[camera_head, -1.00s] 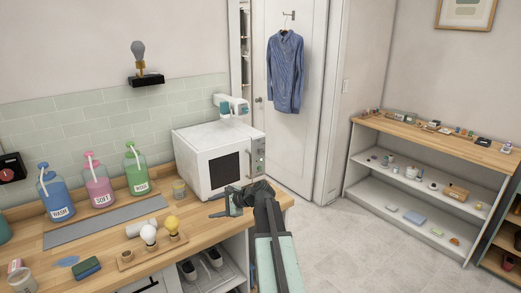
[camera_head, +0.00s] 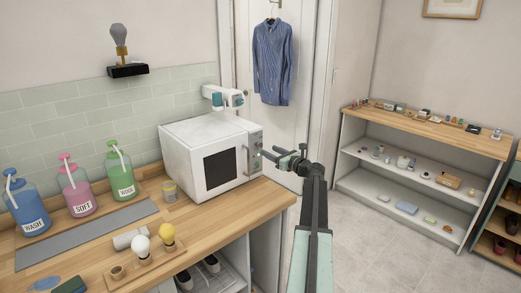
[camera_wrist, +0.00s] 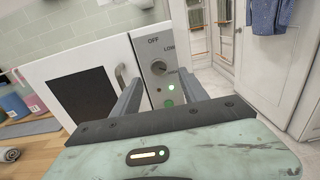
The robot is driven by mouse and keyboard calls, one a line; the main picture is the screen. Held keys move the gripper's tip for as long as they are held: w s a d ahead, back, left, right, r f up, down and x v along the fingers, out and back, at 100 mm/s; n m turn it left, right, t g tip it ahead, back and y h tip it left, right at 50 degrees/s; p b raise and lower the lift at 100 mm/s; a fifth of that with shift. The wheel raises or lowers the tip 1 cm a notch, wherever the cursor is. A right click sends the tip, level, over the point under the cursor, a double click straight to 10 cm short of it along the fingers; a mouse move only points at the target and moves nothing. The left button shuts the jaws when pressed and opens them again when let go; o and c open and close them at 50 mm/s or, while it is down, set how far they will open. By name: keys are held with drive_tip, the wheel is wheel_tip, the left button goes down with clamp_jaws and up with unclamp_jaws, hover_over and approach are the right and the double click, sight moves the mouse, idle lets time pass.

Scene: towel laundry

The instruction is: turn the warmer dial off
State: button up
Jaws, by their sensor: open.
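The white warmer (camera_head: 200,135) stands on the wooden counter with its door shut. Its grey control panel is on the right of its front. In the wrist view the round grey dial (camera_wrist: 158,67) sits below the printed OFF, with LOW to its upper right. I cannot tell where its pointer stands. A green light (camera_wrist: 169,103) glows below the dial. My gripper (camera_head: 279,156) is open and empty, just in front of the panel. In the wrist view its two fingers (camera_wrist: 160,76) lie to the left and right of the dial, apparently short of touching it.
A door handle (camera_wrist: 121,76) is close to the left finger. A white device with teal parts (camera_head: 223,98) is on the wall behind the warmer. The floor right is clear.

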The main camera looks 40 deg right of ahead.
sight(261, 146)
drive_tip(key=w, duration=0.5)
drive_tip(key=shift+w+d, duration=0.2)
drive_tip(key=shift+w, duration=0.15)
clamp_jaws()
drive_tip(key=shift+a, duration=0.3)
drive_tip(key=shift+d, duration=0.2)
drive_tip(key=n, duration=0.5)
drive_tip(key=shift+d+n, duration=0.1)
drive_tip(key=shift+n, duration=0.2)
drive_tip(key=n, duration=0.6)
drive_tip(key=shift+r, duration=0.1)
drive_tip(key=n, duration=0.6)
drive_tip(key=shift+n, duration=0.4)
drive_tip(key=n, duration=0.5)
drive_tip(key=shift+n, duration=0.4)
